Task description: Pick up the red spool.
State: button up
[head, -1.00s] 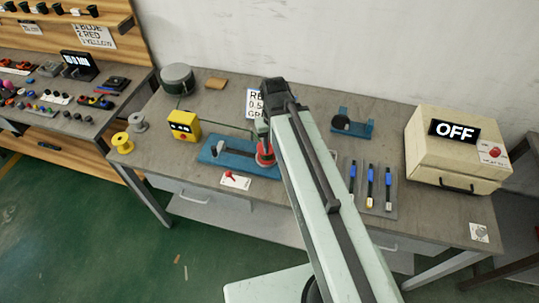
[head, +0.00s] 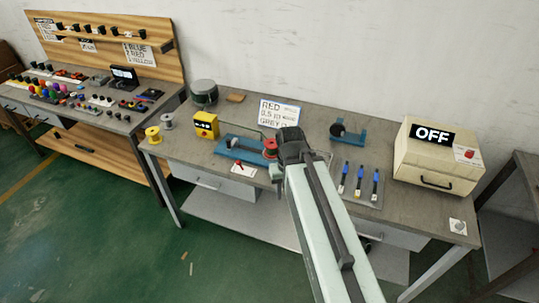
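The red spool (head: 270,149) sits at the right end of the blue fixture (head: 238,150) on the grey workbench. My gripper (head: 277,172) is just right of and in front of the spool in the head view, with my arm reaching up from the bottom. The gripper's wrist hides part of the bench to the right of the spool. The fingers are small and mostly hidden behind the wrist, so I cannot tell whether they are open or shut, or whether they touch the spool.
A yellow spool (head: 153,135) and a grey spool (head: 166,122) stand at the bench's left end. A yellow box (head: 206,125) is left of the fixture. A text sign (head: 279,112) stands behind. Blue-handled tools lie right of my arm; a cream box marked OFF (head: 437,157) is farther right.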

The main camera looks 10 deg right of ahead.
aim_at(272, 148)
jog(key=u, duration=1.8)
jog(key=i, duration=2.95)
jog(key=z, duration=2.7)
